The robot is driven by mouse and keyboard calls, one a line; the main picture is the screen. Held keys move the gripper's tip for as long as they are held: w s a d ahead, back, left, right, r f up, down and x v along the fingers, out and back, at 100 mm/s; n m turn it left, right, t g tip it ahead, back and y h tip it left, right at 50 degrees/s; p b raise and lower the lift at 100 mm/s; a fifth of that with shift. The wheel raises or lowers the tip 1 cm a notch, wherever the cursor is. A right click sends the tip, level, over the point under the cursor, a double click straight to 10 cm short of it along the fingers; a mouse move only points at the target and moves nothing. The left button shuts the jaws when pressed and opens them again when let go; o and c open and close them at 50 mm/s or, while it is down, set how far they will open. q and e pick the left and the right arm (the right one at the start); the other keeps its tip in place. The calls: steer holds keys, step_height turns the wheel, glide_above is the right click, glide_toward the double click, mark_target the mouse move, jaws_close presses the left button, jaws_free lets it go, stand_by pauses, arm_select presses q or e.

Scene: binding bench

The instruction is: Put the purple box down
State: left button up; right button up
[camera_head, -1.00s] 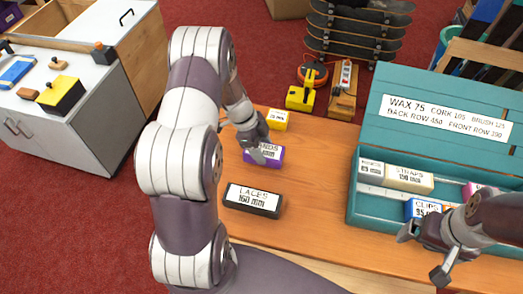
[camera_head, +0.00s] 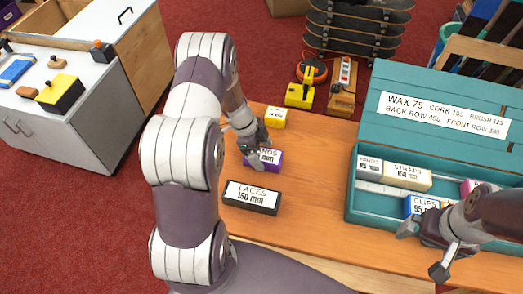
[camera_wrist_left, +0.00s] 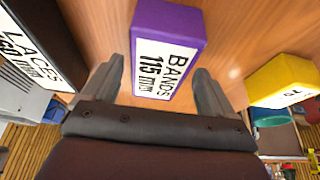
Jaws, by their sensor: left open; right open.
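The purple box (camera_head: 270,160), with a white label reading BANDS 115 mm, lies on the wooden bench (camera_head: 310,180). The purple box also shows in the left wrist view (camera_wrist_left: 171,22), between the two fingers. My left gripper (camera_head: 256,160) is open at the box, one finger on each side, with gaps visible beside the box in the wrist view (camera_wrist_left: 160,85). In the head view the gripper hides part of the box. My right gripper (camera_head: 424,252) is open and empty over the front of the teal case (camera_head: 352,205).
A black LACES box (camera_head: 251,197) lies in front of the purple box, and a yellow box (camera_head: 275,117) behind it. The case holds a STRAPS box (camera_head: 406,177), a CLIPS box (camera_head: 420,206) and others. Bench between boxes and case is clear.

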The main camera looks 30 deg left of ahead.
arm_select(q)
steer(key=shift+a+r, duration=0.2)
steer(key=shift+r, duration=0.35)
steer(key=b+v, duration=0.2)
steer(key=v, duration=0.9)
steer(key=s+d+r+n+y, duration=0.4)
steer(key=s+d+n, duration=0.8)
steer(key=n, duration=0.3)
steer(key=shift+s+d, duration=0.3)
steer(key=shift+s, duration=0.05)
steer(key=shift+r, duration=0.1)
